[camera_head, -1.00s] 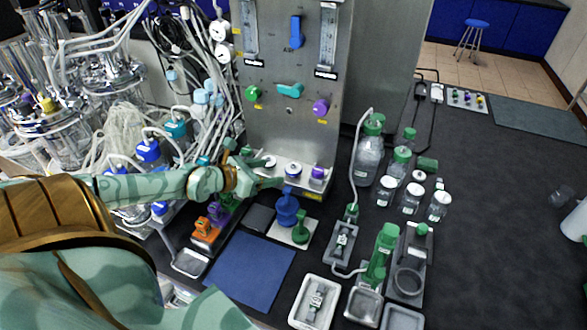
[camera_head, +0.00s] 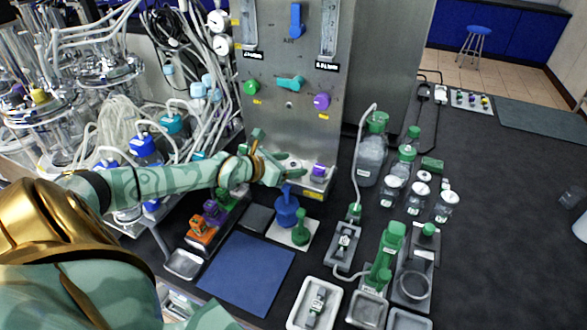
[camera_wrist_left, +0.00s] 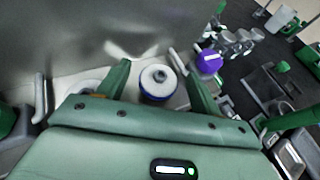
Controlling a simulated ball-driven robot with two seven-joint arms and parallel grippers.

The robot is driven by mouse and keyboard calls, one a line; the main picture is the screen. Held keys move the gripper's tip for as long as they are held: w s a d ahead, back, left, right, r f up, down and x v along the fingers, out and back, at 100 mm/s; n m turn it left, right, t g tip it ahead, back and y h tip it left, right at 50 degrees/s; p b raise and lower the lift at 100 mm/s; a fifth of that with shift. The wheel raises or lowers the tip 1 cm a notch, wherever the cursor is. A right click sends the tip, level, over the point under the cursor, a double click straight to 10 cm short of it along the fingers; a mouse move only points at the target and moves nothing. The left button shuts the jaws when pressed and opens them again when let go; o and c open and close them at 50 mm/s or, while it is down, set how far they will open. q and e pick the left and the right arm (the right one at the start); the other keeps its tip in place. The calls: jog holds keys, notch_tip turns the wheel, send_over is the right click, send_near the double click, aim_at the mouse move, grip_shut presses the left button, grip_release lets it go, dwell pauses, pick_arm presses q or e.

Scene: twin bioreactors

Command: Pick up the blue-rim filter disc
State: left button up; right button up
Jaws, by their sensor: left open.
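The blue-rim filter disc (camera_wrist_left: 158,82) shows in the left wrist view as a white round piece with a dark blue rim and a grey centre. It sits on the pale ledge at the foot of the steel panel. My left gripper (camera_wrist_left: 158,72) is open, with one green finger on each side of the disc; whether either finger touches it I cannot tell. In the head view the left gripper (camera_head: 279,165) is over the ledge and hides most or all of the disc. My right gripper is out of view.
A purple-capped piece (camera_head: 319,171) stands on the ledge just right of the gripper. The steel panel (camera_head: 290,115) rises close behind. A blue stoppered piece (camera_head: 287,208) and a green one (camera_head: 301,230) stand in front. A blue mat (camera_head: 246,272) lies clear.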

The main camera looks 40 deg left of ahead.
aim_at(289, 167)
pick_arm(q)
jog(key=c, duration=0.9)
jog(key=shift+c, duration=0.2)
jog(key=shift+r, duration=0.1)
notch_tip(289, 167, up, 3)
jog(key=shift+r+p, duration=0.1)
jog(key=shift+p, duration=0.75)
jog(key=s+d+r+p, duration=0.7)
jog(key=s+r, duration=0.2)
jog(key=s, duration=0.3)
jog(key=shift+d+r+p, duration=0.3)
jog(key=shift+r+p, duration=0.05)
jog(key=shift+p, duration=0.05)
